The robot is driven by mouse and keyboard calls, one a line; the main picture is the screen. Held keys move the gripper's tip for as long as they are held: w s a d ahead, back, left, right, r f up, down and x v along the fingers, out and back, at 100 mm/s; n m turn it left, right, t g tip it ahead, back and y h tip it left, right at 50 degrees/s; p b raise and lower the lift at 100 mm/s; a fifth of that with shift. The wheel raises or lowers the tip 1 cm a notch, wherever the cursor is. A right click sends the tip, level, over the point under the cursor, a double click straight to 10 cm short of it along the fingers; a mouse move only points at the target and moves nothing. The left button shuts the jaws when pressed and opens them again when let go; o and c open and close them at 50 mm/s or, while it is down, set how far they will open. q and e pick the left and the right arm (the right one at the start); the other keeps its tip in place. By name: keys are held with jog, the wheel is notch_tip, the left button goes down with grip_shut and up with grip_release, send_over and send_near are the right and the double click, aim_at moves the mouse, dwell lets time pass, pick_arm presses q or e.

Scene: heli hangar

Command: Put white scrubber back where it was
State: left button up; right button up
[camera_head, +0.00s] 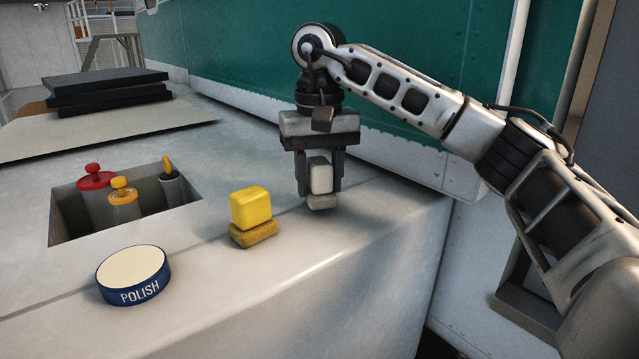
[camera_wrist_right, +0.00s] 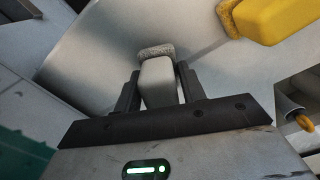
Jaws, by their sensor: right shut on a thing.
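The white scrubber (camera_head: 320,177) has a pale block on top and a grey pad below. My right gripper (camera_head: 320,180) points down and is shut on the block, with one finger on each side. The scrubber is upright at the right part of the grey counter; I cannot tell whether its pad touches the surface. In the right wrist view the scrubber (camera_wrist_right: 158,80) sits between the fingers of my right gripper (camera_wrist_right: 158,90), pad outward. My left gripper is not in view.
A yellow scrubber (camera_head: 251,212) stands just left of the white one. A blue POLISH tin (camera_head: 133,274) is at the front left. A recess (camera_head: 65,220) holds several capped cylinders. Dark slabs (camera_head: 108,88) lie behind. A green wall panel (camera_head: 235,60) rises behind the counter.

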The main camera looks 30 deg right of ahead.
aim_at(320, 161)
jog(key=shift+f, duration=0.5)
jog(key=shift+f, duration=0.1)
jog(key=o, duration=0.9)
notch_tip(320, 161, up, 12)
jog(key=shift+r, duration=0.15)
